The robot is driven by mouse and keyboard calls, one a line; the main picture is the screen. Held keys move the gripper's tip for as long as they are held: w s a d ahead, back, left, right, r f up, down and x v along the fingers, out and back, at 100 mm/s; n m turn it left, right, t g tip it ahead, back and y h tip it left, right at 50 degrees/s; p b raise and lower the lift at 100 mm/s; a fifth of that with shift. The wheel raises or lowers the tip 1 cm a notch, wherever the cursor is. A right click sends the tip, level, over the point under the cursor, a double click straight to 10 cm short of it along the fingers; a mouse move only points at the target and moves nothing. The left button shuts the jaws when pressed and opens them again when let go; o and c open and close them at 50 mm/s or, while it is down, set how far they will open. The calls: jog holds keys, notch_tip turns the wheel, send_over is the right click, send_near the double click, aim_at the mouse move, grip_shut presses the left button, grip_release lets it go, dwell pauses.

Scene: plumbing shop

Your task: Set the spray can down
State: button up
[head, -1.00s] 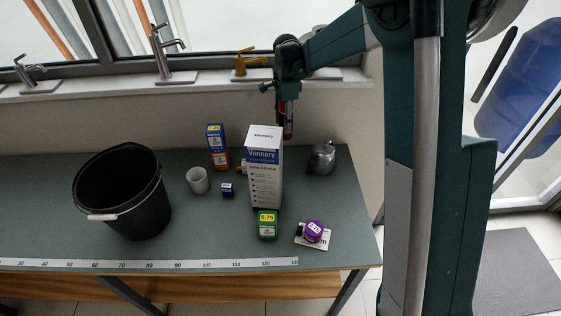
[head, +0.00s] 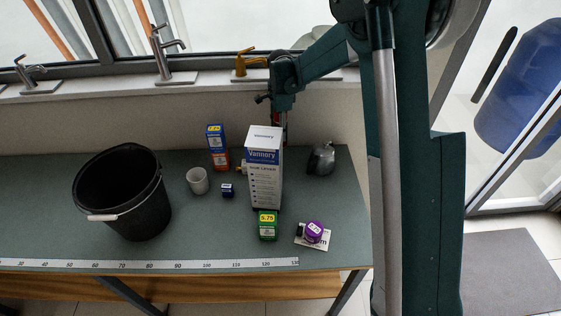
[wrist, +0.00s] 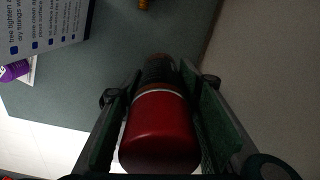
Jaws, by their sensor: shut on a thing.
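The spray can (wrist: 160,130) is red with a pale ring and a darker far end. It lies between the two fingers of my gripper (wrist: 158,90) in the wrist view, and the gripper is shut on it. In the head view my gripper (head: 281,108) is behind the tall white Vannory box (head: 264,185), near the wall at the bench's back edge. The box hides the lower part of the can, so I cannot tell whether it touches the bench top (head: 320,195).
A metal pot (head: 322,160) stands right of the box. A blue-orange box (head: 217,148), white cup (head: 198,181) and small blue box (head: 228,190) are left of it. A green box (head: 268,226) and purple item (head: 314,231) are in front. A black bucket (head: 150,205) stands left.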

jog(key=shift+f, duration=0.1)
jog(key=shift+f, duration=3)
jog(key=shift+f, duration=1.9)
jog(key=shift+f, duration=0.15)
jog(key=o, duration=1)
jog(key=shift+r, duration=0.2)
notch_tip(320, 180, up, 12)
